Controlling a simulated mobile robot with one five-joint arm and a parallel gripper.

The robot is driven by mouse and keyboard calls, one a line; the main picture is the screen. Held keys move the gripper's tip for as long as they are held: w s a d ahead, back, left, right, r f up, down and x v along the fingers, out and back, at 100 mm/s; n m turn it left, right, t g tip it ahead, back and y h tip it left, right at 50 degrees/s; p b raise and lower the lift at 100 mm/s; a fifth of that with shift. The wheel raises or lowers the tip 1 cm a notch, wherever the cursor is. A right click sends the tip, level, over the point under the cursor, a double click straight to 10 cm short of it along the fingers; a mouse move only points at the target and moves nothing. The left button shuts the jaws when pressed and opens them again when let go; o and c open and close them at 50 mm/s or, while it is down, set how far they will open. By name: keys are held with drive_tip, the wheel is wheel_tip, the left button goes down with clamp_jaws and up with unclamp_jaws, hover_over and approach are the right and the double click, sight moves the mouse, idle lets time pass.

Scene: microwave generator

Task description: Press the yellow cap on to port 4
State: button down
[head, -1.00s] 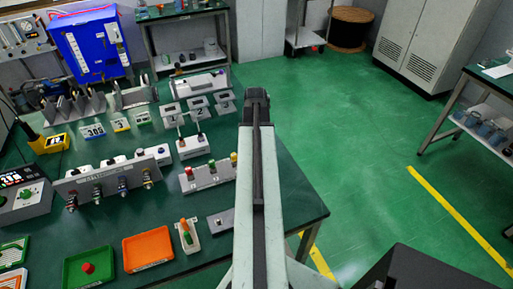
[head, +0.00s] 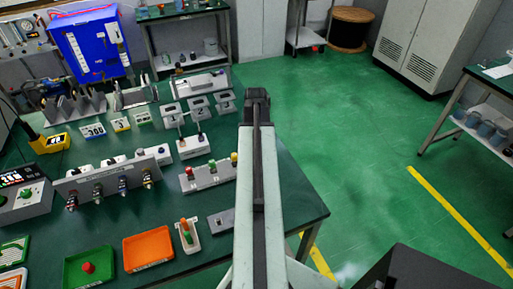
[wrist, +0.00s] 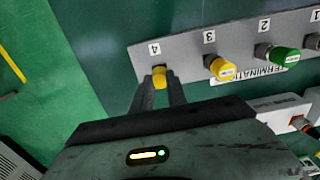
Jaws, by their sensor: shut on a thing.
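In the wrist view a grey panel (wrist: 190,50) carries ports labelled 4, 3, 2 and 1 from left to right. My gripper (wrist: 160,86) is shut on a yellow cap (wrist: 159,76) directly below the label 4. The cap's end sits at the panel's face at port 4; I cannot tell how far it is seated. Port 3 carries another yellow cap (wrist: 222,69). Port 2 carries a green cap (wrist: 286,61).
A white box (wrist: 282,112) with a connector stands right of my gripper in the wrist view. In the head view the green bench (head: 290,195) holds an orange tray (head: 148,247), a green tray (head: 88,268) and several fixtures. Open floor (head: 350,170) lies to the right.

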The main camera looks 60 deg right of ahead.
drive_tip(key=shift+f+b, duration=0.45)
idle(0.4)
drive_tip(key=c, duration=1.2)
unclamp_jaws()
drive_tip(key=shift+c, duration=0.2)
drive_tip(key=shift+r, duration=0.1)
wheel_tip(320, 180, up, 8)
drive_tip(key=p, duration=0.8)
